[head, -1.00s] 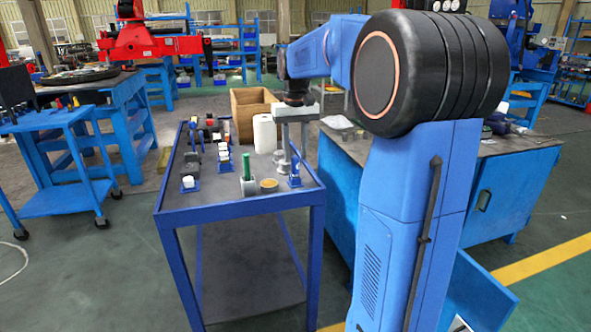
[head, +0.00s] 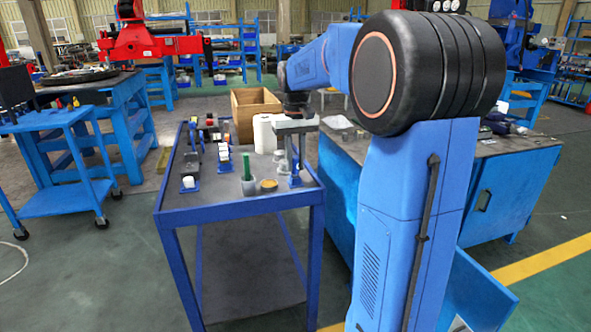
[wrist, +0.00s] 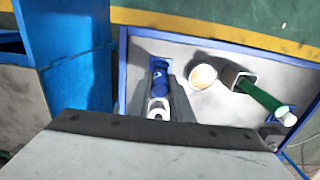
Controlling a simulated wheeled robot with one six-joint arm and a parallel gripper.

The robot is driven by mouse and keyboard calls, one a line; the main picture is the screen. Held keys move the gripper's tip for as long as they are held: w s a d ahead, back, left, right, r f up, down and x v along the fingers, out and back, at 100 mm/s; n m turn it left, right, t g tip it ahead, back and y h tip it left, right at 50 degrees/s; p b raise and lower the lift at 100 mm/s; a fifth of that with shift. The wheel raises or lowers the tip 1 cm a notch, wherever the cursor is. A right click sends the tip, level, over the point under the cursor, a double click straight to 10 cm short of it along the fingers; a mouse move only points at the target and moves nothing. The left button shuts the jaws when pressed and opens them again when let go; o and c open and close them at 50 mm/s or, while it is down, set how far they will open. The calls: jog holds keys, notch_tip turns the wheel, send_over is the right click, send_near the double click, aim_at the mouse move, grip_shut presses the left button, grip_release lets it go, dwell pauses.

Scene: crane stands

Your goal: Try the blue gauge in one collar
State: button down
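My gripper (head: 296,168) points down over the near right corner of the blue-framed table. Its fingers stand on either side of the blue gauge (wrist: 160,72), very close to it; whether they press on it I cannot tell. The blue gauge has a white end (wrist: 156,108) and stands upright at a blue base (wrist: 152,48). A green gauge (head: 246,166) with a white end stands tilted in a grey square cup (wrist: 236,78) to its side. White collar-like pieces on blue stands (head: 189,184) (head: 224,167) are farther left on the table; their openings are too small to make out.
A round tan-topped piece (head: 268,185) sits between the cup and the gripper. A blue cabinet (head: 345,195) flanks the table on the right. The table's front left (head: 215,200) is bare.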

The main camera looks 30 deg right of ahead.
jog(key=shift+r, duration=2.7)
